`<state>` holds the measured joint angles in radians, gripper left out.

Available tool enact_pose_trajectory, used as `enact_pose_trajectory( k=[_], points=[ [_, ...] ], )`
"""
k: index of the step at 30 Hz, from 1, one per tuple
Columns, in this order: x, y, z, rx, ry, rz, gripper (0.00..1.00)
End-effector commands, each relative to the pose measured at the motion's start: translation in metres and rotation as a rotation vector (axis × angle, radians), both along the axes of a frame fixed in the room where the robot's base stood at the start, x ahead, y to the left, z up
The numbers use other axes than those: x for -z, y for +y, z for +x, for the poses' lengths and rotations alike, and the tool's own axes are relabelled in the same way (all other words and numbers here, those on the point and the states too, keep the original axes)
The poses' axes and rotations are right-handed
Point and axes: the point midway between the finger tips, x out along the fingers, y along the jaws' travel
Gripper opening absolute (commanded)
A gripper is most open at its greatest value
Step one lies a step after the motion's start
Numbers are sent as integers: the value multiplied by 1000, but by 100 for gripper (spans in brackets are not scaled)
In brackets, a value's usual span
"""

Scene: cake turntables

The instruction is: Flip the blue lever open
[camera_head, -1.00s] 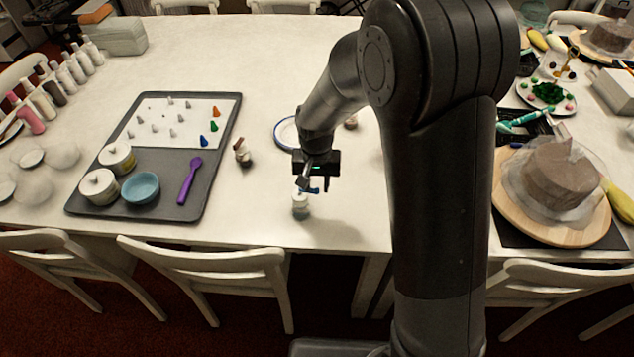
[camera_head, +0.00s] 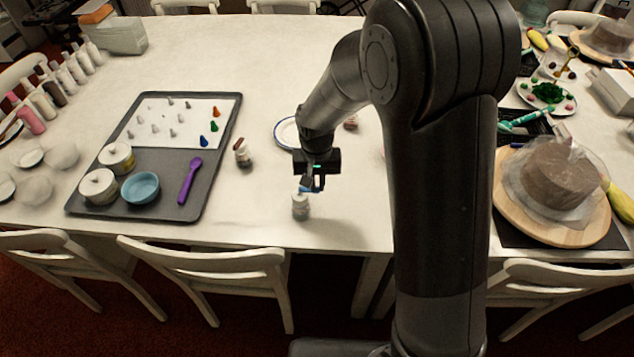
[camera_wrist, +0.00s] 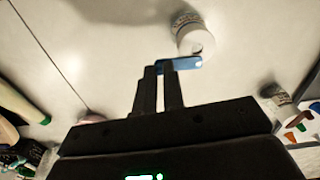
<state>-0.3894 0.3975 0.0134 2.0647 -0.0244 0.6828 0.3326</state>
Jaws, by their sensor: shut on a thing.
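A small white bottle (camera_head: 300,208) stands upright near the table's front edge, and it also shows in the wrist view (camera_wrist: 188,30). A blue lever (camera_wrist: 183,64) sticks out sideways at the bottle's white top. My gripper (camera_head: 314,184) is just above and to the right of the bottle in the head view. In the wrist view my gripper (camera_wrist: 163,68) has its two dark fingers close together, shut on the blue lever. The lever's blue end shows past the fingers, and the part between the fingertips is hidden.
A grey tray (camera_head: 180,205) with a blue bowl, a purple spoon and lidded jars lies at the left. A small brown-topped bottle (camera_head: 242,153) stands beside it. A blue-rimmed plate (camera_head: 284,133) is behind my gripper. The table around the white bottle is clear.

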Motion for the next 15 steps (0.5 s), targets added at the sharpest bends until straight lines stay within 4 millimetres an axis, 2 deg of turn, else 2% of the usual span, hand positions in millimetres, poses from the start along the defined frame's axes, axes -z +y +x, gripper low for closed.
enact_pose_trajectory(
  k=[7, 15],
  points=[
    [0, 0, 9, -186, 0, 0, 0],
    [0, 0, 10, -221, 0, 0, 0]
  ],
)
